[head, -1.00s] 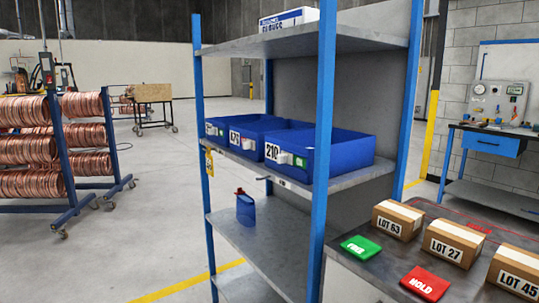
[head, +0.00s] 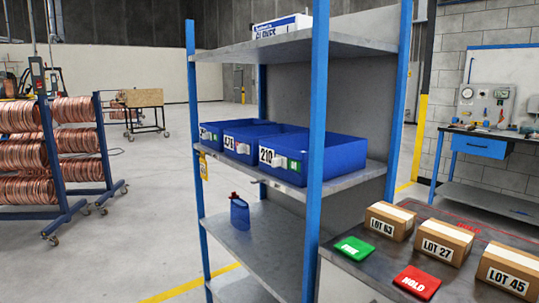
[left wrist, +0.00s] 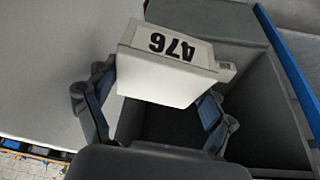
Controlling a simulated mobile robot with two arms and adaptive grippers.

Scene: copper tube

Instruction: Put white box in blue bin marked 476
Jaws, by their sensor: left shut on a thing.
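In the left wrist view, my left gripper (left wrist: 160,88) is shut on a white box (left wrist: 155,75), with one finger on each side. The box carries a label reading 476, upside down in that view. Three blue bins stand side by side on the middle shelf in the head view: a left bin (head: 208,138), a middle bin (head: 240,152) and a right bin (head: 310,165). The right bin's label reads 210. The other two labels are too small or angled to read surely. Neither gripper shows in the head view.
The shelf rack has blue posts (head: 317,120). A white carton (head: 282,25) is on its top shelf and a blue bottle (head: 239,212) on a lower one. Lot cartons (head: 447,242), a green pad (head: 354,248) and a red pad (head: 416,282) lie on the right-hand table. Copper coils (head: 22,150) stand left.

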